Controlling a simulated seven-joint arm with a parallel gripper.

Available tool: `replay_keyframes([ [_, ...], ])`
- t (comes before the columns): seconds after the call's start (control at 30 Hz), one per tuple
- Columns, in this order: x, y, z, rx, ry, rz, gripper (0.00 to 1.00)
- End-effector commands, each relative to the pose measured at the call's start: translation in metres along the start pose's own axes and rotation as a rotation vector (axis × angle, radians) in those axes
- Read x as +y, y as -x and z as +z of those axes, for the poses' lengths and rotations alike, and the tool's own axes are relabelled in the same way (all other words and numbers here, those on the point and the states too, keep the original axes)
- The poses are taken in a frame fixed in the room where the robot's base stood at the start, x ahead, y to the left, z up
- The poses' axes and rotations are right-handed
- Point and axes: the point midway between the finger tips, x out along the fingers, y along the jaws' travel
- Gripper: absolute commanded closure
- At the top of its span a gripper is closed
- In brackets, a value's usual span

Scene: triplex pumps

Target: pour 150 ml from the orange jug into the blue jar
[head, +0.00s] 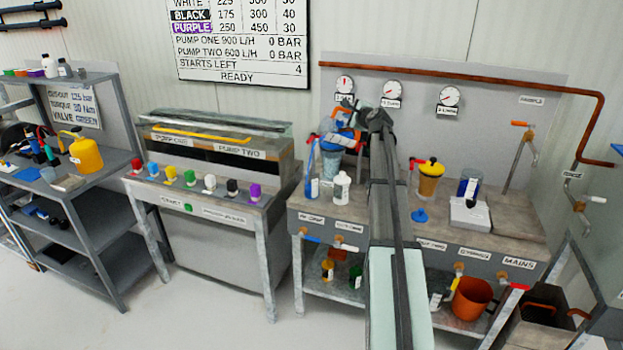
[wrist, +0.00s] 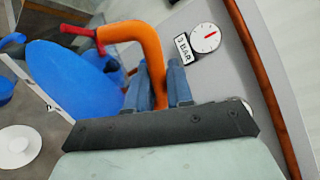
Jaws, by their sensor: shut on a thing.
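My gripper (wrist: 160,82) is shut on the orange handle (wrist: 137,45) of a blue-bodied jug (wrist: 75,85) with a red tip. In the head view this jug (head: 341,131) is held raised at the bench's left part, partly hidden by my arm. It looks tilted. A pale blue-grey vessel (head: 330,161) stands below it; I cannot tell whether they touch. A clear jar with dark blue in it (head: 468,187) stands on a white scale at the right. An orange jug (head: 471,299) stands on the lower shelf.
A white bottle (head: 342,187) and a blue-white bottle (head: 312,172) stand near the held jug. An amber jar with a yellow lid (head: 430,178) and a flat blue lid (head: 419,215) are right of my arm. Gauges (head: 391,89) and a copper pipe (head: 480,83) line the wall.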

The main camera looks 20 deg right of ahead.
Motion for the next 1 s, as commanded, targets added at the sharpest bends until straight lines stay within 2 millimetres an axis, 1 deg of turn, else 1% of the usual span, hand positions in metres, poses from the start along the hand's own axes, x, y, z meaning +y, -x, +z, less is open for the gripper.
replay_keyframes([
  [1.0, -0.0028, 0.0015, 0.0052, 0.008, 0.038, -0.001, 1.00],
])
